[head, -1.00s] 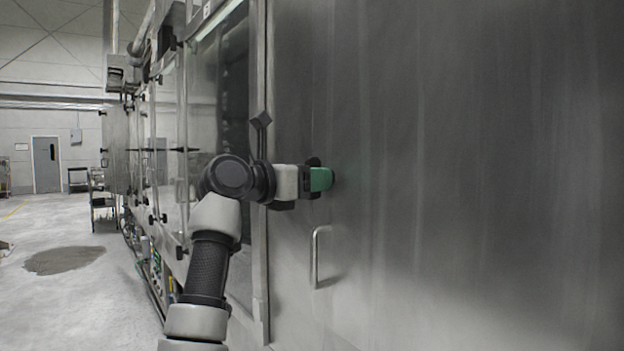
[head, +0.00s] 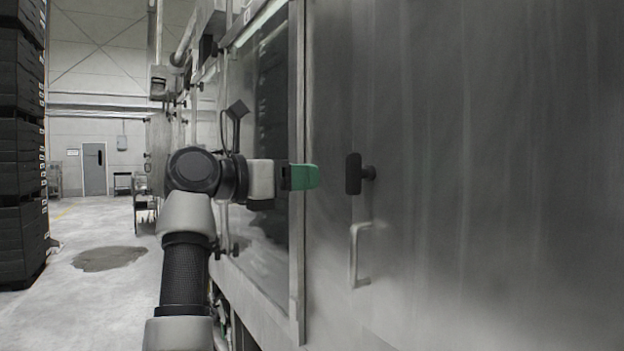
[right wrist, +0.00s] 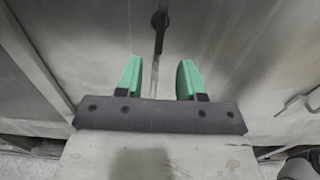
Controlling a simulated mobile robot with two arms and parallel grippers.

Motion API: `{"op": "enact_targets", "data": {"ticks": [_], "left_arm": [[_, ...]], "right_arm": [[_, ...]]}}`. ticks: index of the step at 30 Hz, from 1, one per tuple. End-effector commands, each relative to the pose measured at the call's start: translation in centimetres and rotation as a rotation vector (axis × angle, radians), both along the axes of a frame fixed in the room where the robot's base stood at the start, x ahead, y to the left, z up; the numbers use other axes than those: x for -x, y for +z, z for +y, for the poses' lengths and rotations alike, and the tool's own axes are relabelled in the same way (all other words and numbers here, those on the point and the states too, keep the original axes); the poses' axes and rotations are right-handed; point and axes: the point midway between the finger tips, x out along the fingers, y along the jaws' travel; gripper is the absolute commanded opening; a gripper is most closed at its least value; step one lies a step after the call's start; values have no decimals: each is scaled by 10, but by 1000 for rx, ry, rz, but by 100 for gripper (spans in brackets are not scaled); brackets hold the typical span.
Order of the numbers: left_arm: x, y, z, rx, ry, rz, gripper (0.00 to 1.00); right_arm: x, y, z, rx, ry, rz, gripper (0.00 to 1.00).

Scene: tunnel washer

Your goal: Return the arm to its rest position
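My right gripper (head: 306,176) has green fingertips and stands in front of the steel washer wall in the head view. In the right wrist view its two green fingers (right wrist: 158,80) are apart with nothing between them, so it is open and empty. A black latch handle (head: 354,173) on the steel panel is just to the right of the fingertips in the head view, with a gap between them. The black handle (right wrist: 160,20) also shows beyond the fingers in the right wrist view. My left gripper is not in view.
A metal bar handle (head: 355,255) sits below the latch on the steel panel (head: 480,180). A glazed panel (head: 270,150) is behind my arm. Stacked black crates (head: 20,150) stand at the far left. The floor (head: 100,290) is open, with a dark patch (head: 108,258).

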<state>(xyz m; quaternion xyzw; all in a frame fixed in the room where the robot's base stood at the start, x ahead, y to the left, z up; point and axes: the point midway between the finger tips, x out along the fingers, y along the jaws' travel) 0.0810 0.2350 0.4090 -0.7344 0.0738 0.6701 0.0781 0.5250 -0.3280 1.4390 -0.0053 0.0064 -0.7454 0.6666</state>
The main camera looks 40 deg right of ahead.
Motion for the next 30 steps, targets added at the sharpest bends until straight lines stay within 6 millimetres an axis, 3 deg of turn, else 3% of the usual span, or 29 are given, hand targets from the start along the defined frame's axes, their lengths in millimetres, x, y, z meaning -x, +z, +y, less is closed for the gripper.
{"op": "enact_targets", "data": {"ticks": [14, 18, 20, 23, 27, 30], "left_arm": [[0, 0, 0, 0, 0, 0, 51], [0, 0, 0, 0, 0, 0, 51], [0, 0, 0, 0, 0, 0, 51], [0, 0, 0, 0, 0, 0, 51], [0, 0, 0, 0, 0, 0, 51], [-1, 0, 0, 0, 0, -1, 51]], "right_arm": [[0, 0, 0, 1, 0, 1, 38], [-19, -16, 2, 76, -2, 97, 38], [-39, -33, 4, 161, -1, 205, 38], [-85, -80, 15, 363, 17, 463, 38], [-143, -166, 40, 646, 76, 826, 38], [-171, -235, 58, 817, 131, 1052, 38]]}}
